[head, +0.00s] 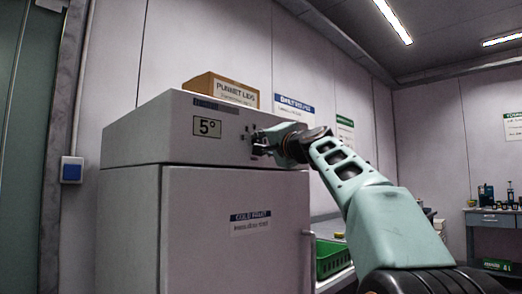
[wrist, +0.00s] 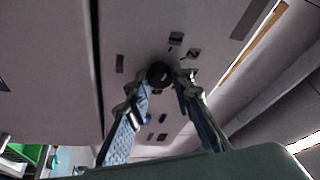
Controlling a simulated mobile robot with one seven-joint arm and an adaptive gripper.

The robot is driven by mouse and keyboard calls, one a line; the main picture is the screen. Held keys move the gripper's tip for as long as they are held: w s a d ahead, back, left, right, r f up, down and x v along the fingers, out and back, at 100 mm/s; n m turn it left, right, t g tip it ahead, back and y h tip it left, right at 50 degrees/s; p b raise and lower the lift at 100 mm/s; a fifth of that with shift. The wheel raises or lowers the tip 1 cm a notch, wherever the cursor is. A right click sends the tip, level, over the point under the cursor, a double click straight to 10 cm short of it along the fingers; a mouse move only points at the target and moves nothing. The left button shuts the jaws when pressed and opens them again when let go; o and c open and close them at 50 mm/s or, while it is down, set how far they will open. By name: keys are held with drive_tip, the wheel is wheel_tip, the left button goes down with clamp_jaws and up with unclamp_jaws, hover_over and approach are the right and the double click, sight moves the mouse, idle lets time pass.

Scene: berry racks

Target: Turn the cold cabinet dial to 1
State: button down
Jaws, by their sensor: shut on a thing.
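The cold cabinet (head: 130,145) is a pale grey box with an upper panel and a door below. Its display (head: 207,127) reads 5°. The dial (wrist: 159,72) is a round dark knob on the upper panel, seen in the wrist view with small dark labels around it. Its pointer and most label digits are too small or dark to read. My gripper (head: 259,143) is at the right part of the panel, hiding the dial in the head view. In the wrist view, its two fingers (wrist: 163,82) are shut on the dial from either side.
A brown box marked punnet lids (head: 222,88) stands on top of the cabinet. A green crate (head: 330,258) sits on a bench right of the cabinet. The door handle (head: 309,233) sticks out at the cabinet's right edge. A desk (head: 492,220) stands at the far right.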

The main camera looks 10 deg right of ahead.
idle(0.4)
drive_tip(key=c, duration=1.7)
unclamp_jaws()
drive_tip(key=shift+d, duration=0.1)
drive_tip(key=shift+s+d, duration=0.2)
drive_tip(key=shift+s, duration=0.4)
drive_tip(key=v, duration=1)
drive_tip(key=shift+s+f, duration=0.25)
drive_tip(key=shift+s, duration=0.05)
